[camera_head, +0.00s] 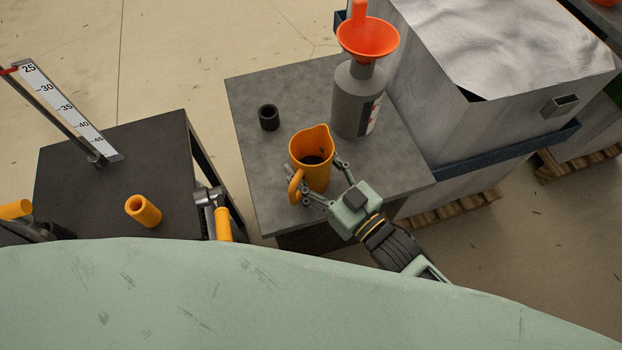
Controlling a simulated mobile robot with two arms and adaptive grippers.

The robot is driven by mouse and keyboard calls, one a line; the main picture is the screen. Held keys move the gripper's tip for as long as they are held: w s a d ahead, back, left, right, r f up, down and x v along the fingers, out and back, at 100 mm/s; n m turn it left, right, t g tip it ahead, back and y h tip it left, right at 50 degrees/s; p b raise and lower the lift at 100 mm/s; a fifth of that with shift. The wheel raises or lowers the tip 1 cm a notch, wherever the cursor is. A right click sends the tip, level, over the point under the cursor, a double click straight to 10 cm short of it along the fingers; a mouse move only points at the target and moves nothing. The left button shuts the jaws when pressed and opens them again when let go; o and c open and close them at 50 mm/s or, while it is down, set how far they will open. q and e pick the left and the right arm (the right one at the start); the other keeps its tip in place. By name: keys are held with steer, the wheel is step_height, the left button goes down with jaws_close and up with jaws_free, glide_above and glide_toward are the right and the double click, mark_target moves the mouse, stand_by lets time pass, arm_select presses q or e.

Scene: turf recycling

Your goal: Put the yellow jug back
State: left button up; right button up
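The yellow-orange jug (318,174) is upright over the grey table (265,190), near its front middle. Its spout points to the back and its handle to the front left. A dark patch shows inside it. My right gripper (326,180) is at the jug's front right side. Its fingers are spread, one near the handle side and one along the right side of the body. Whether they press on the jug, and whether its base rests on the table, cannot be told. My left gripper is not in view.
A grey bottle (350,102) with an orange funnel (368,38) stands behind the jug. A small black cup (268,117) is at the back left. A dark table (120,180) with a scale (65,105) and yellow cylinder (143,210) stands left. A large grey bin (450,110) is right.

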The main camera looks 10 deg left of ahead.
steer(key=shift+f, duration=0.2)
steer(key=o, duration=1.4)
steer(key=shift+f, duration=0.1)
steer(key=shift+s+d, duration=0.1)
steer(key=shift+p+v, duration=0.3)
steer(key=shift+v, duration=0.85)
steer(key=shift+p+v, duration=0.85)
steer(key=shift+v, duration=1.85)
